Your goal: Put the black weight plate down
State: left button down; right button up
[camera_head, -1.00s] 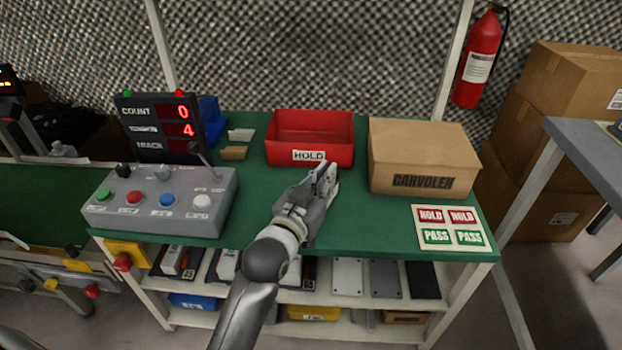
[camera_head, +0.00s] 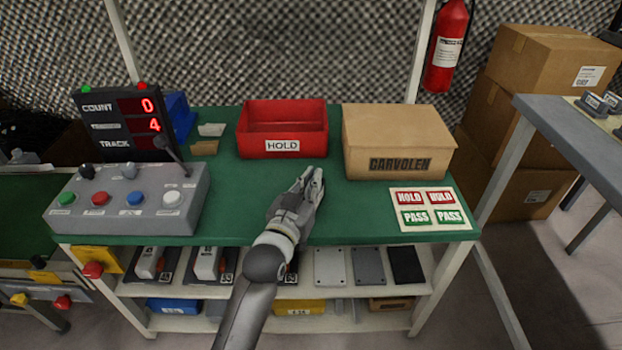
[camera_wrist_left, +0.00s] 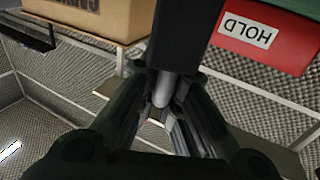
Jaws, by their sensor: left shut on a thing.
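My left gripper (camera_head: 314,180) is over the green bench top, in front of the gap between the red HOLD bin and the cardboard box. In the left wrist view its fingers (camera_wrist_left: 162,108) are closed in, with a dark slab (camera_wrist_left: 182,35) at them. I take this slab for the black weight plate, seen close up and partly cut off by the frame's edge. In the head view the gripper hides it, so I cannot tell whether it touches the bench. My right gripper is not in view.
The red HOLD bin (camera_head: 283,150) and Carvolen box (camera_head: 400,140) stand at the back of the bench (camera_head: 345,222). A HOLD/PASS card (camera_head: 430,209) lies at right, a control box (camera_head: 130,200) at left. Another black plate (camera_head: 405,265) lies on the shelf below. Green surface around the gripper is clear.

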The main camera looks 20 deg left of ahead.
pick_arm(q)
jog(key=shift+r, duration=0.25)
jog(key=c, duration=2.1)
grip_release()
jog(key=shift+f, duration=0.35)
jog(key=o, duration=0.5)
jog(key=shift+r, duration=0.2)
jog(key=shift+s, duration=0.25)
jog(key=shift+s+a+p, duration=0.2)
jog(key=shift+s+p, duration=0.1)
jog(key=shift+s, duration=1.6)
jog(key=shift+s+a+p, duration=0.25)
jog(key=shift+s+p, duration=0.1)
jog(key=shift+s, duration=1.6)
jog(key=shift+s+a+p, duration=0.2)
jog(key=shift+s+p, duration=0.1)
jog(key=shift+s, duration=1.6)
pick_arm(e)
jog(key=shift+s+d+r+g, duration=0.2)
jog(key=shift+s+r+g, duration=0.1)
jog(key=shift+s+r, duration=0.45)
